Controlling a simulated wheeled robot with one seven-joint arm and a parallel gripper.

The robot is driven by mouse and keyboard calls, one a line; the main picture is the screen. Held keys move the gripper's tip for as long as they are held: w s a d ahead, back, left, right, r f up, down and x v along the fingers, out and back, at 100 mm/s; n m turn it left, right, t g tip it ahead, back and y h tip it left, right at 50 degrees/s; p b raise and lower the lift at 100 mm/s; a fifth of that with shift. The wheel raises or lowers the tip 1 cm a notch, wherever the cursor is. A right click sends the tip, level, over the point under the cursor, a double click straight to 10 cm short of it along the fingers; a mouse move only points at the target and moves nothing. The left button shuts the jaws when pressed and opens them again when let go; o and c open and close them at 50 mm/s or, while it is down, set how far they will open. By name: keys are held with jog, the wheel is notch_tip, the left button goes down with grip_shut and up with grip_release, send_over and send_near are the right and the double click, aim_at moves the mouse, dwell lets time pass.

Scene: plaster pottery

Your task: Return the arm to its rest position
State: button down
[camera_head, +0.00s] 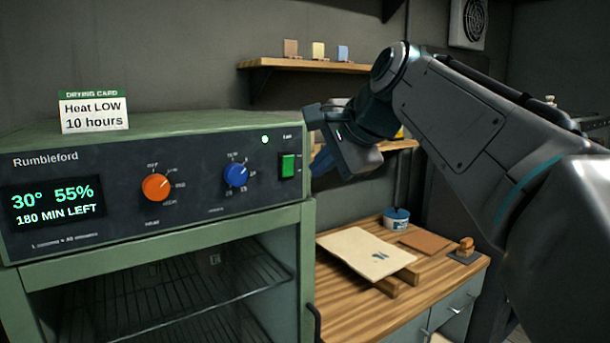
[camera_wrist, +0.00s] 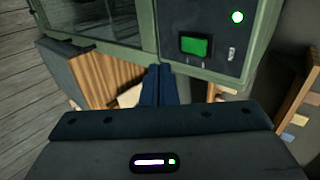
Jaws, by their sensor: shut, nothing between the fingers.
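My arm reaches in from the right in the head view. My gripper (camera_head: 318,162) is beside the right end of the drying cabinet's control panel (camera_head: 100,200), close to the green switch (camera_head: 288,165). In the wrist view my gripper (camera_wrist: 158,72) has its two blue fingers together, with nothing between them. The green switch (camera_wrist: 194,46) is to the right of the fingertips there, apart from them. A small lamp (camera_wrist: 237,17) glows beside it. Part of the gripper is hidden behind its own wrist in the head view.
The cabinet display (camera_head: 55,202) reads 30°, 55%, 180 MIN LEFT. A drying card (camera_head: 94,112) stands on top. A wooden bench (camera_head: 345,290) below the arm holds a board (camera_head: 366,252), a blue pot (camera_head: 396,219) and a stamp (camera_head: 466,247). A shelf (camera_head: 310,65) is on the wall behind.

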jog(key=d+f+v, duration=0.1)
jog(key=v, duration=0.3)
jog(key=s+d+f+n+g+h, duration=0.1)
jog(key=s+f+n, duration=0.3)
jog(key=f, duration=0.8)
jog(key=s+d+f+n+g+h, duration=0.2)
jog(key=s+f+n, duration=0.2)
jog(key=s+f, duration=0.4)
jog(key=s+d+f+n+g+h, duration=0.2)
jog(key=s+f+n, duration=0.2)
jog(key=f, duration=1.2)
jog(key=shift+s+f+g, duration=0.3)
jog(key=shift+s+f, duration=0.05)
jog(key=shift+s, duration=0.6)
jog(key=shift+d, duration=0.15)
